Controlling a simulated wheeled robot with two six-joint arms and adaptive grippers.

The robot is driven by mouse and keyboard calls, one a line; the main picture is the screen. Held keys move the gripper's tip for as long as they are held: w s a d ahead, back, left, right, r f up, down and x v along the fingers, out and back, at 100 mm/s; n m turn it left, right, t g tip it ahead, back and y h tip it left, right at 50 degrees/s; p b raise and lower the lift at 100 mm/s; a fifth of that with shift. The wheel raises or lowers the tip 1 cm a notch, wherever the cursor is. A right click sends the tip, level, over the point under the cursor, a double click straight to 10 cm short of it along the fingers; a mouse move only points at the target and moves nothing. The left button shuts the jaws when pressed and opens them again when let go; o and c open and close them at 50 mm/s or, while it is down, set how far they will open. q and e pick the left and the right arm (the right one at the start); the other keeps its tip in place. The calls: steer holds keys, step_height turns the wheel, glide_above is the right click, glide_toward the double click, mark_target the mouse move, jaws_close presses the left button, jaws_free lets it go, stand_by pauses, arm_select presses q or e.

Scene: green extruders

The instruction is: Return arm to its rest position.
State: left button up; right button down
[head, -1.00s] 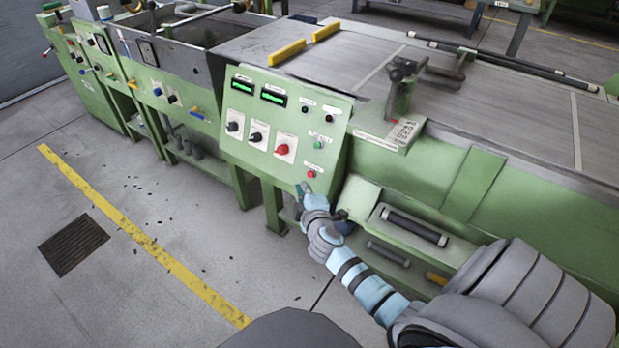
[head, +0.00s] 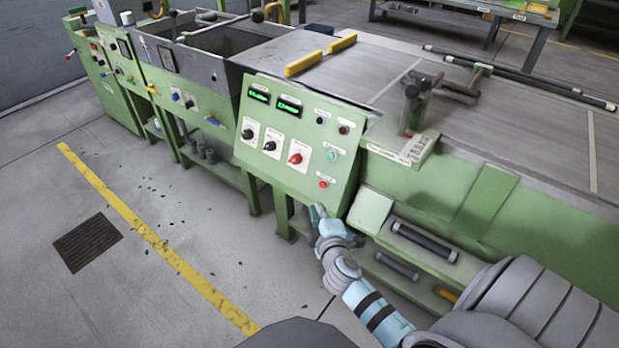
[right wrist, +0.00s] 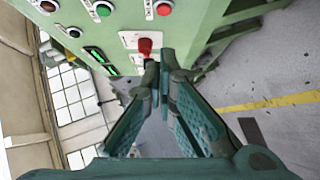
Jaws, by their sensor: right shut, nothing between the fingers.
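My right gripper (head: 318,211) is shut and empty in the head view, just below the lower edge of the green control panel (head: 262,177). My right arm reaches to it from the lower right. In the right wrist view the gripper's fingertips (right wrist: 163,66) are together, with the panel behind them and a red knob (right wrist: 145,46) just beyond the tips in the picture. I cannot tell any contact there. My left gripper is in neither view.
The green extruder's base (head: 480,215) and a shelf with dark rollers (head: 425,240) stand close beside my right arm. Yellow bars (head: 306,63) lie on the machine top. Grey floor with a yellow line (head: 150,235) and a dark grate (head: 87,242) is free at left.

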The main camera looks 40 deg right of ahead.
steer(key=s+a+f+m+g+y+p, duration=0.1)
steer(key=s+a+f+m+g+y, duration=0.15)
steer(key=s+f, duration=0.55)
steer(key=s+a+f+m+g+y+p, duration=0.1)
steer(key=s+f+m+g+y+p, duration=0.2)
steer(key=f, duration=0.9)
steer(key=s+a+f+m+g+p, duration=0.1)
steer(key=s+f+g, duration=0.1)
steer(key=s, duration=0.8)
steer(key=s+a+f+m+g+p, duration=0.1)
steer(key=s+a+f+g, duration=0.1)
steer(key=s, duration=0.8)
steer(key=s+a+f+m+g+p, duration=0.1)
steer(key=s+f, duration=0.3)
steer(key=s, duration=0.6)
steer(key=shift+a+f+m+g+p, duration=0.2)
steer(key=shift+a+m+g+p, duration=0.2)
steer(key=shift+m+g+p, duration=0.35)
steer(key=shift+n, duration=0.3)
